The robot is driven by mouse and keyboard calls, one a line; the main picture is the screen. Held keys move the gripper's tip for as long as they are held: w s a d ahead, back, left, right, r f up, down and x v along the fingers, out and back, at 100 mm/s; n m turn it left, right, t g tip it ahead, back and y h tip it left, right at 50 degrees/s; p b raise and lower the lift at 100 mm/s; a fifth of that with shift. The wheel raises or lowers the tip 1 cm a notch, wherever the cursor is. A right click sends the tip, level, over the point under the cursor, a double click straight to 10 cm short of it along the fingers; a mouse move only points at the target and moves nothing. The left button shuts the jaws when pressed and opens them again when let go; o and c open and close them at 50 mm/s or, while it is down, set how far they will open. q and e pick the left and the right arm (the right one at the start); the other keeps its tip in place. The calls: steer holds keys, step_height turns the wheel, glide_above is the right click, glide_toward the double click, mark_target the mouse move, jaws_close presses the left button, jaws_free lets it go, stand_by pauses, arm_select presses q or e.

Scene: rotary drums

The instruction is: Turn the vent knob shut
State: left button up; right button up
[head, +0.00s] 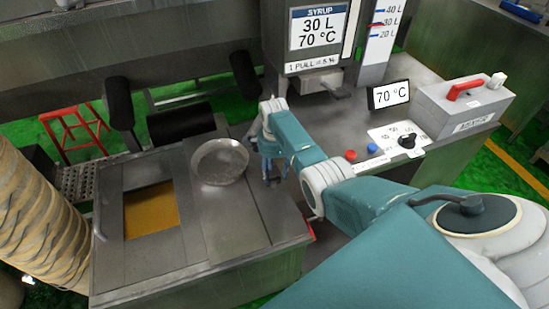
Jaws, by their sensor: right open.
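A black knob (407,141) stands on a white dial plate (384,136) with markings, on the counter at the right. No label reading "vent" can be made out, so I cannot tell whether this is the vent knob. My right gripper (270,178) is open and empty, pointing down just right of a round metal pan, well to the left of the black knob. My left gripper is not in view.
The metal pan (220,162) lies on a steel cabinet with a yellow-filled opening (151,209). Red (351,155) and blue (372,148) buttons, a 70 °C display (389,95) and a red-handled box (462,108) are on the counter. The syrup dispenser (318,30) stands behind.

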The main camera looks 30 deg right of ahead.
mark_target(275, 183)
step_height(275, 183, up, 8)
steer(key=shift+s+f, duration=0.1)
steer(key=shift+f, duration=0.05)
stand_by(0.6)
